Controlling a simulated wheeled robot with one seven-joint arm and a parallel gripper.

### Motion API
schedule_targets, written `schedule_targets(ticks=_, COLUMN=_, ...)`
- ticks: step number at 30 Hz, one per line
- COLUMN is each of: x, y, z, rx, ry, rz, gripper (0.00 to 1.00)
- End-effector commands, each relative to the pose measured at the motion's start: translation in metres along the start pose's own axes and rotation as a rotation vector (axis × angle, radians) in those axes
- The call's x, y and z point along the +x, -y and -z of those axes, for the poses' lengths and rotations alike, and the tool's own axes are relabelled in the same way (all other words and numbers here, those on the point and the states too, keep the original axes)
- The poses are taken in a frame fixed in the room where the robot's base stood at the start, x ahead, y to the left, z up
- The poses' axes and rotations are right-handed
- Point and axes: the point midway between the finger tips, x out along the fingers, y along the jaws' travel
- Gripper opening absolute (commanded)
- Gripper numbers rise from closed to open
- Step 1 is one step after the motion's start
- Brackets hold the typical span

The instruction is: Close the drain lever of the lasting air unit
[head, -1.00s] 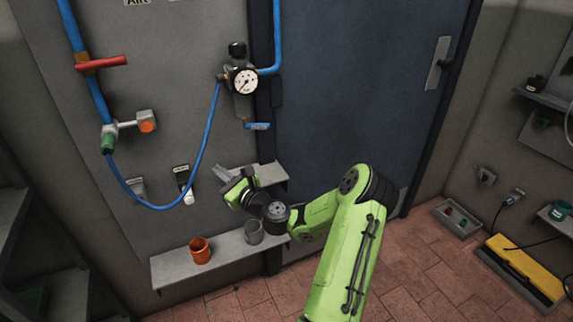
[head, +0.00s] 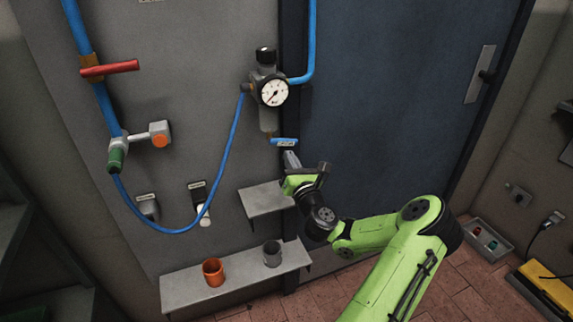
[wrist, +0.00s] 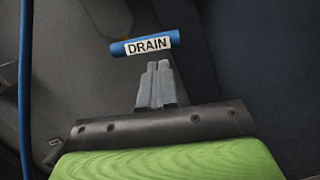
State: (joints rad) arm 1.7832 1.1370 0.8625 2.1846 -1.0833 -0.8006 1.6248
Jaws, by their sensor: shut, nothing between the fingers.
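The air unit (head: 268,117) hangs on the grey wall panel, with a round pressure gauge (head: 273,92) on its front. Its blue drain lever (head: 285,142) lies about horizontal at the bottom of the unit. In the wrist view the lever (wrist: 145,43) carries a white DRAIN label and tilts slightly. My gripper (head: 289,156) is shut and empty, just below the lever. In the wrist view the closed fingertips (wrist: 157,66) point up at the lever with a small gap showing; I cannot tell whether they touch.
A red lever (head: 112,69) sits on the blue pipe at left, with an orange-ended fitting (head: 159,140) below. A blue hose (head: 222,160) loops to the unit. A small shelf (head: 262,202) is close beside my gripper; a lower shelf (head: 190,290) holds an orange cup (head: 213,272) and a grey cup (head: 272,253).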

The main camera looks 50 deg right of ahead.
Motion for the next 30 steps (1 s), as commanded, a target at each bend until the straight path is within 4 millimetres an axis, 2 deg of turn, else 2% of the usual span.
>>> schedule_targets(ticks=3, x=-0.002, y=-0.001, z=-0.010, rx=0.000, ry=0.001, rz=0.005, gripper=0.00)
schedule_targets(ticks=14, x=-0.002, y=-0.001, z=-0.012, rx=-0.008, ry=0.001, rz=0.004, gripper=0.00)
schedule_targets(ticks=22, x=0.007, y=0.000, z=-0.030, rx=-0.244, ry=0.002, rz=-0.044, gripper=0.00)
schedule_targets(ticks=30, x=0.007, y=0.000, z=-0.031, rx=-0.273, ry=0.009, rz=-0.052, gripper=0.00)
